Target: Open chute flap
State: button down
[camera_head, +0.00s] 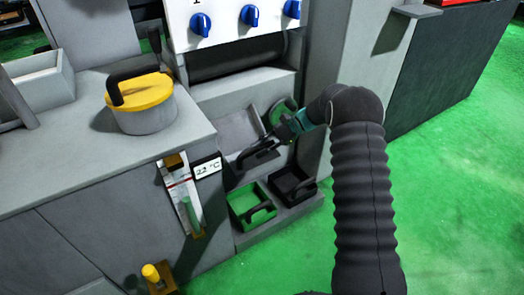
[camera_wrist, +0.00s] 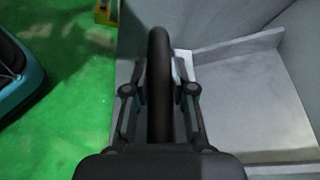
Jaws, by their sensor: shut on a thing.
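The chute flap, as far as I can tell, is the grey plate (camera_head: 238,132) in the recess low on the machine. A black bar handle (camera_head: 254,156) lies at its lower edge. My gripper (camera_head: 274,143) reaches in from the right and meets this handle. In the wrist view, my gripper (camera_wrist: 160,95) has its two fingers on either side of the thick black handle (camera_wrist: 160,60), shut on it. The flap's grey surface (camera_wrist: 255,110) seems to lie to the right of the handle there. I cannot tell how far the flap is tilted.
Below the recess are a green-bottomed bin (camera_head: 240,200) and a dark bin (camera_head: 290,186), both with black handles. A yellow-lidded pot (camera_head: 145,112) stands on the counter at left. Blue knobs (camera_head: 249,15) are above. Green floor (camera_head: 450,190) is clear at right.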

jog(key=shift+w+a+r+m+g+h, duration=0.25)
jog(key=shift+w+a+m+g+h, duration=0.05)
jog(key=shift+m, duration=0.2)
jog(key=c, duration=1)
grip_release()
jog(key=shift+d, duration=0.1)
jog(key=v, duration=1.2)
jog(key=shift+f, duration=0.1)
